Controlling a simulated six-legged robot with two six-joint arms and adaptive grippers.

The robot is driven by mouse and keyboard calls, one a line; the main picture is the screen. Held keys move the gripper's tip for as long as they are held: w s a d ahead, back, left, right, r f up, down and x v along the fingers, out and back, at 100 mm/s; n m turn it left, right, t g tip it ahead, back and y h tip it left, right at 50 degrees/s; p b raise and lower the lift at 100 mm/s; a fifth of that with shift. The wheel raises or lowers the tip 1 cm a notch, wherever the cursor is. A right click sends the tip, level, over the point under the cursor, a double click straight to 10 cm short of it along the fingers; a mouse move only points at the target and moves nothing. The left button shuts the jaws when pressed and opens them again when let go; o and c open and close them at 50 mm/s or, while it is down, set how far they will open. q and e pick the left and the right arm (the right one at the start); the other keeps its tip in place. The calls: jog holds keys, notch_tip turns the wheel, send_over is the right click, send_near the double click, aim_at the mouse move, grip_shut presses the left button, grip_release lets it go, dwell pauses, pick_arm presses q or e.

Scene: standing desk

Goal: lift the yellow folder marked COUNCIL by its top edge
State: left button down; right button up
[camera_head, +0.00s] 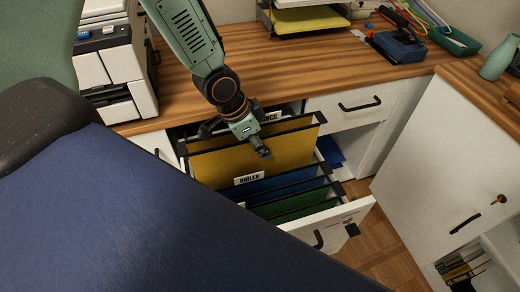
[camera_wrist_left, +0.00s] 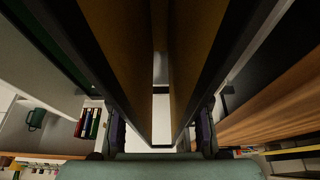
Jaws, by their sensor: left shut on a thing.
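The yellow folder (camera_head: 290,148) hangs in the open drawer, and much of its front face shows. A white label ending in "CIL" (camera_head: 271,116) stands at its top edge, partly hidden by my gripper. My left gripper (camera_head: 236,138) is shut on the folder's top edge, near the middle, with one finger on each side. In the left wrist view, the yellow folder (camera_wrist_left: 133,50) and its dark rails run between the two fingers of the gripper (camera_wrist_left: 160,135). My right gripper is not in view.
The white drawer (camera_head: 345,215) stands open under the wooden desk (camera_head: 290,65). A blue folder (camera_head: 275,187) labelled BOILER and a green folder (camera_head: 300,208) hang in front. A white printer (camera_head: 115,65) stands at left. A white cabinet (camera_head: 445,150) stands at right.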

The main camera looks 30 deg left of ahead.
aim_at(260, 123)
pick_arm(q)
notch_tip(260, 123, up, 7)
jog(key=p, duration=0.4)
jog(key=shift+p, duration=0.35)
notch_tip(260, 123, up, 10)
jog(key=p, duration=1)
jog(key=shift+r, duration=0.15)
